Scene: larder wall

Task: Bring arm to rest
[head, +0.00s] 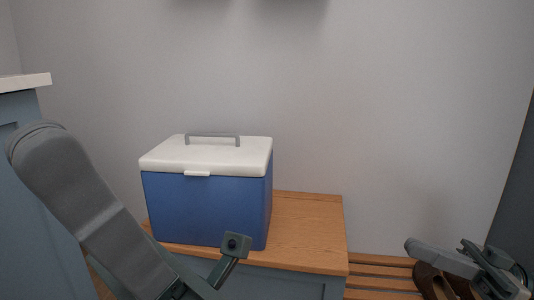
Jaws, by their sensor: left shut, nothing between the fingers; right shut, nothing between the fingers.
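My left arm comes in from the left and slopes down to the bottom edge, in front of the blue cooler box. My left gripper (229,255) is low in the middle left of the head view, in front of the cooler's lower right front. It is shut and empty; part of it is cut off by the bottom edge. My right gripper (445,258) is in the lower right corner, above the slatted rack and partly over the dark shoes. It is shut and empty. Whether either gripper touches anything is hard to tell.
The blue cooler box (205,208) with closed white lid stands on a wooden-topped bench (310,222). A slatted rack (378,283) with dark brown shoes (427,281) is to its right. A white-topped blue-grey cabinet (25,82) stands at left.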

